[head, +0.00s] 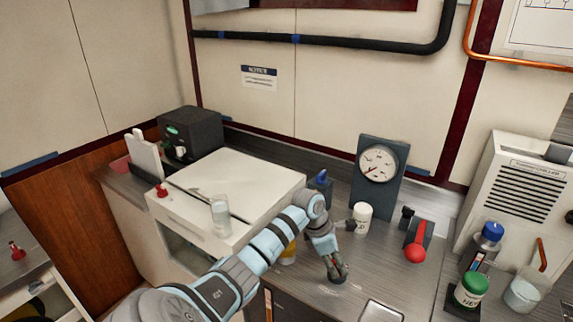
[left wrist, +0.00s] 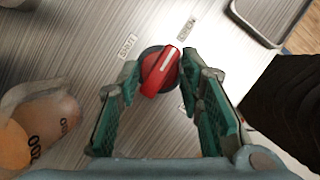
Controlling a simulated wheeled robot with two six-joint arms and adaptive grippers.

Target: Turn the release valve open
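The release valve is a red knob with a white line (left wrist: 160,72), seen in the left wrist view on a brushed metal top. The SHUT label (left wrist: 128,46) is at its upper left and the OPEN label (left wrist: 186,30) at its upper right. The white line points up and right, roughly toward OPEN. My left gripper (left wrist: 160,78) is open, with its green-padded fingers on both sides of the knob. In the head view my left gripper (head: 338,272) reaches down to the counter and hides the knob. My right gripper is not in view.
A beaker with orange contents (left wrist: 42,125) stands close left of the gripper. A shallow metal tray (head: 381,312) lies nearby. A white jar (head: 361,218), a red-ball lever (head: 416,253), a dial gauge (head: 378,166) and a green-lidded jar (head: 470,290) stand around.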

